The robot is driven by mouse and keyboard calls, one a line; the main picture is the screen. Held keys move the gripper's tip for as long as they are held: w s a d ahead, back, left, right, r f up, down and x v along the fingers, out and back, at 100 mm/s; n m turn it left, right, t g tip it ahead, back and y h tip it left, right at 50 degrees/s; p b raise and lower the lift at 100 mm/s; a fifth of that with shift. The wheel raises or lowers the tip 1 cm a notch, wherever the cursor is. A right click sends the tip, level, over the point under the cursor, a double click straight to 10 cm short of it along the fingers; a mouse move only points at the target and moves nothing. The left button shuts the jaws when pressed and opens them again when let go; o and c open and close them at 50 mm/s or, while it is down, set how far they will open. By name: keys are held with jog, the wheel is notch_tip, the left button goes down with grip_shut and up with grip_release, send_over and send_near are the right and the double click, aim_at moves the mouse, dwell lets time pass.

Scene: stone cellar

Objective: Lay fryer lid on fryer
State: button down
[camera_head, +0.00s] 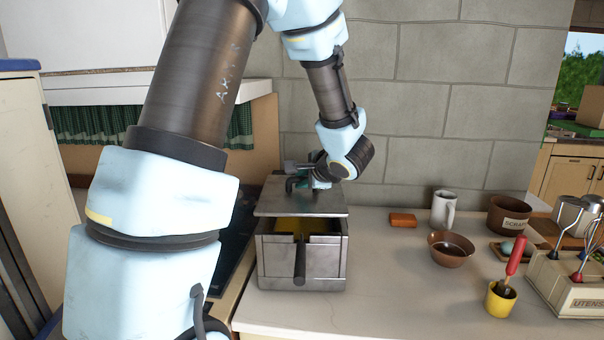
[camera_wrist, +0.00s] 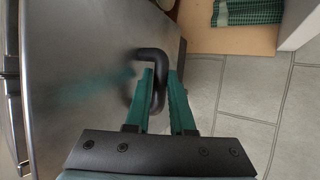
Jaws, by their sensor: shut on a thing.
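The fryer (camera_head: 322,266) is a square metal box on the counter, with a dark handle at its front and yellow showing inside. The flat metal fryer lid (camera_head: 300,197) is over the fryer, with a gap at the front through which the inside shows. Whether its back edge touches the fryer I cannot tell. My gripper (camera_head: 305,181) is above the lid, shut on its dark bent handle. In the wrist view the green fingers of my gripper (camera_wrist: 160,95) close around the handle (camera_wrist: 152,58), and the lid's metal plate (camera_wrist: 80,75) fills the left side.
Right of the fryer are an orange block (camera_head: 403,219), a white mug (camera_head: 443,208), brown bowls (camera_head: 451,249), a yellow cup (camera_head: 501,299) with a red-handled tool, and a utensil box (camera_head: 572,285). A stone wall (camera_head: 430,100) stands behind. The counter front (camera_head: 390,300) is clear.

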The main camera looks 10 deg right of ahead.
aim_at(303, 194)
jog(key=shift+f+b, duration=1.5)
jog(key=shift+b, duration=0.6)
jog(key=shift+f+p, duration=0.3)
jog(key=shift+f, duration=0.3)
jog(key=c, duration=0.7)
grip_release()
jog(key=shift+f, duration=0.1)
jog(key=shift+s, duration=0.1)
jog(key=v, duration=1)
jog(key=shift+s+d+r, duration=0.15)
jog(key=shift+s+r, duration=0.1)
jog(key=shift+s, duration=0.05)
